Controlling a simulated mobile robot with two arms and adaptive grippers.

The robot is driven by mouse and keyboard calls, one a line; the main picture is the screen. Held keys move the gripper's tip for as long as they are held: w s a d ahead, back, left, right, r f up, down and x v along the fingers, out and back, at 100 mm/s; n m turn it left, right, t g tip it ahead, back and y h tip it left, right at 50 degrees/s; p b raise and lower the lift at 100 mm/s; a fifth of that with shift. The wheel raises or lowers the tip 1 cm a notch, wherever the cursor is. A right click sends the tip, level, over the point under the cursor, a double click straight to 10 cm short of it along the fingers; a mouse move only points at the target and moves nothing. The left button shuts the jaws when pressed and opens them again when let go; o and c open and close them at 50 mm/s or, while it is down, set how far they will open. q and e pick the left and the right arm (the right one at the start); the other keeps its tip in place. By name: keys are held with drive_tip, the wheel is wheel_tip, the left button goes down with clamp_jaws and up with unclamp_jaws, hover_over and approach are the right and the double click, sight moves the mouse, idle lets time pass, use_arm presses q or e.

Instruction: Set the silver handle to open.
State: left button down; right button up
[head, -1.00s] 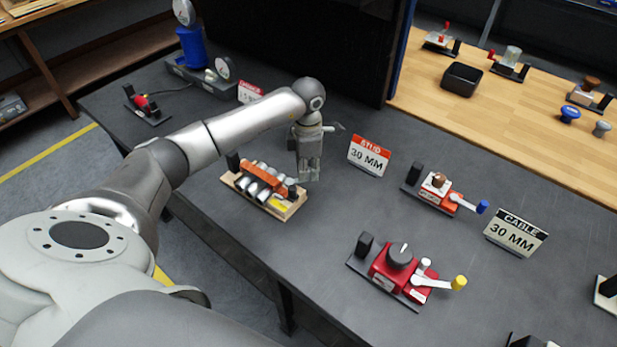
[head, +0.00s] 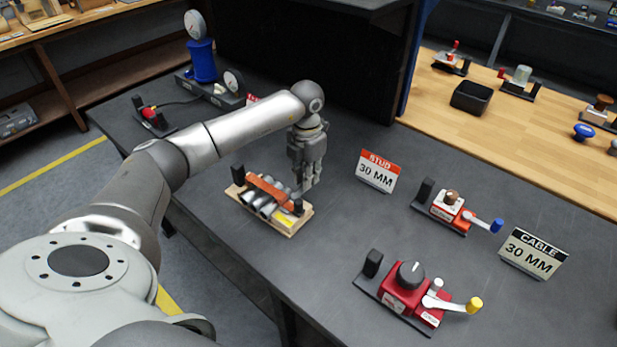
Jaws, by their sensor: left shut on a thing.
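A valve unit with several silver cylinders (head: 263,207) and an orange bar (head: 270,191) sits on a small wooden board (head: 290,229) near the table's front edge. My left gripper (head: 306,189) points down at the right end of this unit, beside its right black post. Its fingers are shut on a small part there, which looks like the silver handle. The fingers hide most of that part, so its exact position cannot be told. My right gripper is not in view.
A red unit (head: 405,292) with a yellow-tipped lever and a smaller unit (head: 446,206) with a blue-tipped lever stand to the right. STUD (head: 377,171) and CABLE (head: 533,253) signs stand on the dark table. Gauges (head: 199,58) stand at back left.

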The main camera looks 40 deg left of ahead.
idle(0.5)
use_arm(q)
drive_tip(key=c, duration=1.3)
unclamp_jaws()
drive_tip(key=shift+c, duration=0.2)
wheel_tip(320, 180, up, 12)
